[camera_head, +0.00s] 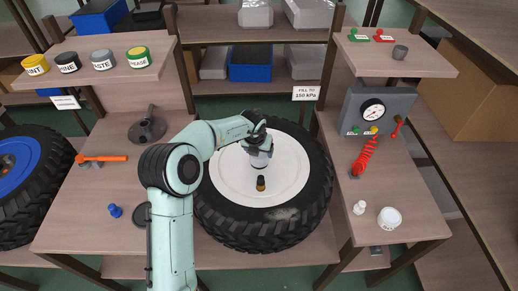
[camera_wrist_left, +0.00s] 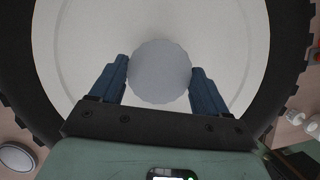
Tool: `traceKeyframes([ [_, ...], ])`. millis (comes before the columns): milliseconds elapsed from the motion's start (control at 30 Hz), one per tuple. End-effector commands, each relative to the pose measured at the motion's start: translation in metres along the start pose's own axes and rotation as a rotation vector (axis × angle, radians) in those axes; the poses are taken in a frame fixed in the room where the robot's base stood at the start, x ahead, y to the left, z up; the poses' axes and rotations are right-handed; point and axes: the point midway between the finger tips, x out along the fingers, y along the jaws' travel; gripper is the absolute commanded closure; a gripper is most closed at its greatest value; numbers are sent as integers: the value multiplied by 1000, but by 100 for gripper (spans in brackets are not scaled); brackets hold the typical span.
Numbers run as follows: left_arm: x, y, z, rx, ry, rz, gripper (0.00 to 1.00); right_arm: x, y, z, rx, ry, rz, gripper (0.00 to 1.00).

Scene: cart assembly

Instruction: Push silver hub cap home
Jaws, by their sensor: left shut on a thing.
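The silver hub cap (camera_head: 260,161) is a grey round piece at the middle of the white wheel disc (camera_head: 228,182). My left gripper (camera_wrist_left: 161,70) is shut on it, with one blue finger at each side; in the wrist view the hub cap (camera_wrist_left: 160,85) is a grey disc with a slightly notched rim. The gripper comes down over the wheel centre from above in the head view. The black tyre (camera_head: 318,185) around the disc lies flat on the bench. I cannot tell whether the cap is fully seated. My right gripper is not in view.
A small black and brass piece (camera_head: 261,184) stands on the disc near the cap. An orange-handled tool (camera_head: 103,158) and a blue peg (camera_head: 115,211) lie left. A gauge box (camera_head: 375,110) with a red coiled hose (camera_head: 365,155) is on the right, above a white jar (camera_head: 389,218).

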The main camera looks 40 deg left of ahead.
Motion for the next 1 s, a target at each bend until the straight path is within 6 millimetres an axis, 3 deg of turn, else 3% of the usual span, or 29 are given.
traceKeyframes([
  [833,16,0,-6,0,2,0,55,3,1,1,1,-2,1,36],
  [867,16,0,-6,0,2,0,18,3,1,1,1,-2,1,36],
  [900,16,0,-6,0,2,0,5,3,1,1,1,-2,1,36],
  [933,16,0,-6,0,2,0,0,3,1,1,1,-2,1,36],
  [1000,16,0,-6,0,2,0,0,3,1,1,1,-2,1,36],
])
